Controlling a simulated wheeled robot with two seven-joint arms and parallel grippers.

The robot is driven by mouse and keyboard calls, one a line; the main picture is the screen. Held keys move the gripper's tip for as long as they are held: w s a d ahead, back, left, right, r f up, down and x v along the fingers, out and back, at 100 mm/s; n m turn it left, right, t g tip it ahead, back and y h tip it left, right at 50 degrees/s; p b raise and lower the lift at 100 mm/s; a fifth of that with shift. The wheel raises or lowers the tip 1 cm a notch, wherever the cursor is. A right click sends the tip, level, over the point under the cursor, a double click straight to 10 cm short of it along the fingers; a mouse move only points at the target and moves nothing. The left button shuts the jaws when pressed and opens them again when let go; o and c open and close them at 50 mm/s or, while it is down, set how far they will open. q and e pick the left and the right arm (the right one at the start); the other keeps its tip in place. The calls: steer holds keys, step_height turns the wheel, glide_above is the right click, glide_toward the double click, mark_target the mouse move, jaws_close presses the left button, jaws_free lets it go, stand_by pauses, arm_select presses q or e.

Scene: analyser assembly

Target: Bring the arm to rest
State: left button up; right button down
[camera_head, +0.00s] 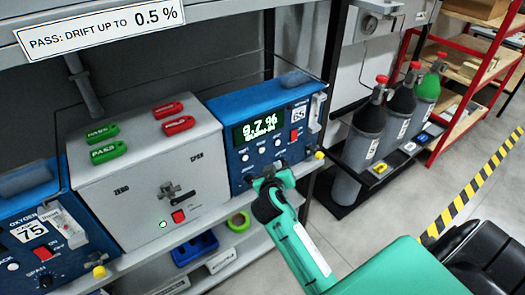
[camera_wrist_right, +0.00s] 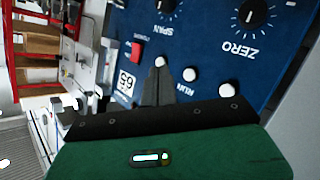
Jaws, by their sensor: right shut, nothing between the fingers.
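My right arm comes in from the lower right in the head view. Its right gripper (camera_head: 268,180) is in front of the lower front of a blue analyser (camera_head: 240,158) with a lit green display (camera_head: 263,126). In the right wrist view, the gripper's dark fingers (camera_wrist_right: 160,68) are shut with nothing between them. They point at the blue panel (camera_wrist_right: 205,45), near white buttons (camera_wrist_right: 190,74) and a red switch (camera_wrist_right: 136,52). Whether the fingertips touch the panel I cannot tell. My left gripper is not in view.
A grey box (camera_head: 120,190) with a valve handle stands left of the analyser, with red tags (camera_head: 167,109) and green tags (camera_head: 108,151) on top. Gas cylinders (camera_head: 365,130) and a red shelf rack (camera_head: 480,75) stand right. A lower shelf holds a blue tray (camera_head: 195,249) and green tape roll (camera_head: 238,221).

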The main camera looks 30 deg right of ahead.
stand_by(0.4)
steer(key=s+a+f+n+g+y, duration=0.1)
steer(key=s+a+f+n+y, duration=0.15)
steer(key=f, duration=0.95)
steer(key=s+a+f+n+g+y, duration=0.1)
steer(key=s+a+f+g+y, duration=0.2)
steer(key=f, duration=0.9)
steer(key=s+a+f+n+y, duration=0.15)
steer(key=s+f, duration=0.25)
steer(key=f, duration=0.8)
steer(key=s+a+f+g+y, duration=0.1)
steer(key=s+f+g, duration=0.1)
steer(key=s+f, duration=0.7)
steer(key=s+a+f+g, duration=0.2)
steer(key=s+f, duration=0.6)
steer(key=s, duration=0.2)
steer(key=s+f+g, duration=0.1)
steer(key=s+f, duration=0.2)
steer(key=s, duration=0.7)
steer(key=s+d+f+g+y, duration=0.1)
steer(key=s+f, duration=0.2)
steer(key=s, duration=0.7)
steer(key=shift+s+f, duration=0.2)
steer(key=shift+f, duration=0.1)
